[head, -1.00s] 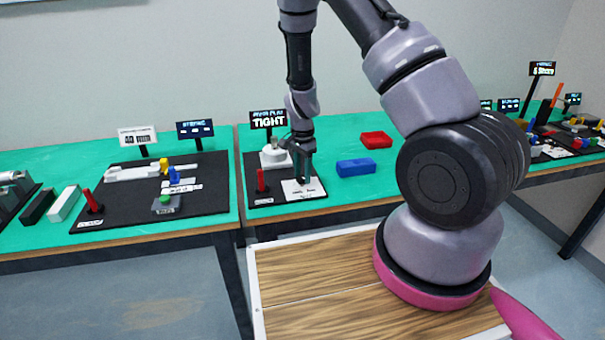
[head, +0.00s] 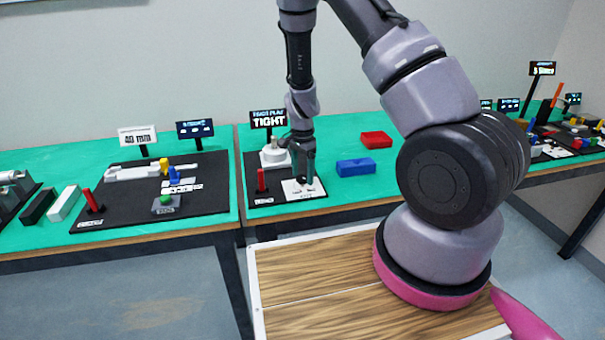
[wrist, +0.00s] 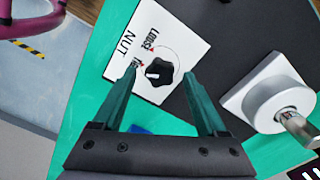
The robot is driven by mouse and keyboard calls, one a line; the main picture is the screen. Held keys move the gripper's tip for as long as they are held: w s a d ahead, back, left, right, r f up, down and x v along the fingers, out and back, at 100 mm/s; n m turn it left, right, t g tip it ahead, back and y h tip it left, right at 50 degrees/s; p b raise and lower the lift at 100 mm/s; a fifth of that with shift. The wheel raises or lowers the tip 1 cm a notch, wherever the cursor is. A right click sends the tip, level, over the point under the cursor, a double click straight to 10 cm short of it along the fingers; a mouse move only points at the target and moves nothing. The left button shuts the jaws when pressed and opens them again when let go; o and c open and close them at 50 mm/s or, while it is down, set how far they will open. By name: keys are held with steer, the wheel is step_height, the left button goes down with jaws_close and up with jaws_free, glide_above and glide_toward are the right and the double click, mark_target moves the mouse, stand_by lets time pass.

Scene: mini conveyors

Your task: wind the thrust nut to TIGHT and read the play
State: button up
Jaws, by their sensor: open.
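The nut knob (wrist: 160,72) is black and lobed with a white pointer line, on a white card marked NUT (wrist: 125,43), LOOSE and TIGHT. Its pointer lies toward the left, near the partly covered TIGHT label. My gripper (wrist: 161,74) is open, with one finger on each side of the knob and visible gaps. In the head view my gripper (head: 304,180) is low over the white card (head: 291,192). The small display (head: 268,119) behind reads TIGHT under a blurred line ending in PLAY. A white round unit with a metal shaft (wrist: 278,100) stands beside the card.
A red post (head: 261,181) stands left of the card. A blue block (head: 356,167) and a red tray (head: 376,140) lie to the right on the green table. Another black board (head: 125,210) with small parts is at the left.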

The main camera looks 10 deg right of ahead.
step_height(320, 180, up, 11)
steer(key=shift+f, duration=0.15)
stand_by(0.4)
step_height(320, 180, up, 21)
steer(key=n+t+y, duration=0.3)
glide_above(302, 177)
steer(key=s+d, duration=0.2)
steer(key=s, duration=0.5)
steer(key=s+d+r+n+t, duration=0.2)
steer(key=s+r, duration=0.4)
steer(key=s, duration=0.2)
steer(key=s+d+r+n+t+h, duration=0.1)
steer(key=s+d+r+n+t, duration=0.1)
steer(key=s+r, duration=0.4)
steer(key=shift+s+r+n, duration=0.25)
steer(key=shift+s+n, duration=0.35)
steer(key=shift+s, duration=0.5)
steer(key=shift+w+a, duration=0.1)
steer(key=shift+w, duration=0.05)
